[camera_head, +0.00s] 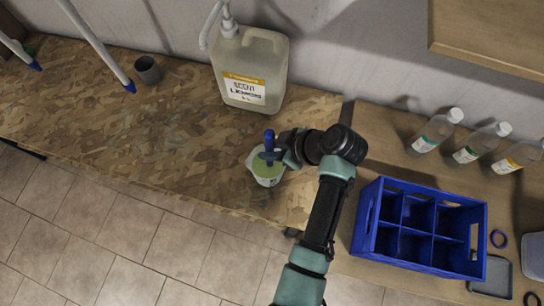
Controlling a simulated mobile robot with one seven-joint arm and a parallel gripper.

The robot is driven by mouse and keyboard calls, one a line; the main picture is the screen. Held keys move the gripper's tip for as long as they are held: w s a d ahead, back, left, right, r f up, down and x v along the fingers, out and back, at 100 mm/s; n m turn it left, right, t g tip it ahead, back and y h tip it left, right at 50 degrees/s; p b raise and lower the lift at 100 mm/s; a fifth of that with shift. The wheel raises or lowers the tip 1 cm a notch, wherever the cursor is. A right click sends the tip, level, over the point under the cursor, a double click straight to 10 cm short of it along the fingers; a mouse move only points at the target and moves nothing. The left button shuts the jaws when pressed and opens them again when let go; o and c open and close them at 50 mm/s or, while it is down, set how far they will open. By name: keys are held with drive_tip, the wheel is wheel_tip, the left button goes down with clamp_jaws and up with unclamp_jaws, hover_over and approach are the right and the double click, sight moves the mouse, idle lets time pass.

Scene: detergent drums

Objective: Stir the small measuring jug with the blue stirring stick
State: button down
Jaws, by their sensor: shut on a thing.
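The small measuring jug (263,176) stands on the brown chipboard worktop near its front edge, with a pale greenish content showing inside. The blue stirring stick (269,140) is upright over the jug, its lower part at the jug's opening. How deep it reaches is hard to tell. My gripper (274,155) is shut on the stick, coming from the right, just above the jug's rim. The fingertips are small and partly hidden by the stick and the wrist.
A large pump canister (252,72) stands behind the jug. A grey cup (147,70) is at the back left. A blue divided crate (418,262), several clear bottles (437,131) and a grey tray (492,278) are at right. The worktop left of the jug is clear.

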sight(266, 135)
drive_tip(key=shift+s+a, duration=0.15)
drive_tip(key=shift+a, duration=0.25)
wheel_tip(266, 135, up, 11)
drive_tip(key=p, duration=0.9)
drive_tip(key=shift+f, duration=0.15)
